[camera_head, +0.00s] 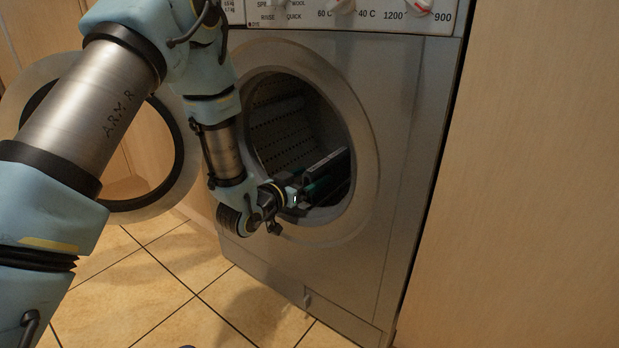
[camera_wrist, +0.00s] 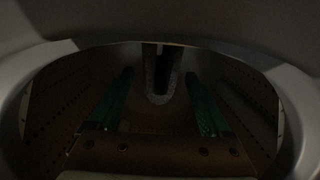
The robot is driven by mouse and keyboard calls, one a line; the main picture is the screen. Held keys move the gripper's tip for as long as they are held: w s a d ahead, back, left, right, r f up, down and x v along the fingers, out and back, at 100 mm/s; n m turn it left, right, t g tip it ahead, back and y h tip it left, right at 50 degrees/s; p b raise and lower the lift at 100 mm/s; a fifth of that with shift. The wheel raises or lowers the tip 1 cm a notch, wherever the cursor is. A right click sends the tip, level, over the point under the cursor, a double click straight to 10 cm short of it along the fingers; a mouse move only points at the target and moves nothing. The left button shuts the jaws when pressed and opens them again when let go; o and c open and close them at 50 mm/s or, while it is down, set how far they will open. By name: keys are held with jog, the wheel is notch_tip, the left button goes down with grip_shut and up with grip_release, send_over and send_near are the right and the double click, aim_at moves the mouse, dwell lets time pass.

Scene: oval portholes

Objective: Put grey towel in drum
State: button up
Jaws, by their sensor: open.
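My gripper (camera_head: 338,172) reaches through the round opening into the drum (camera_head: 275,125) of the washing machine. In the wrist view its two green-padded fingers (camera_wrist: 160,76) are spread apart inside the drum. A narrow grey, rounded shape (camera_wrist: 159,97) shows between and beyond the fingers. It is too dark to tell whether it is the towel or part of the drum, and no grip on it shows. I cannot make out the grey towel for sure in either view; the drum's lower part is dark and partly hidden by my gripper.
The round door (camera_head: 150,208) stands open at the left, behind my arm. A wooden panel (camera_head: 530,180) is on the right. The tiled floor (camera_head: 150,290) in front looks mostly clear.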

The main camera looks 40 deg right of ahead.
jog(key=p+v, duration=0.3)
jog(key=v, duration=0.7)
jog(key=shift+a, duration=0.4)
jog(key=shift+a, duration=0.1)
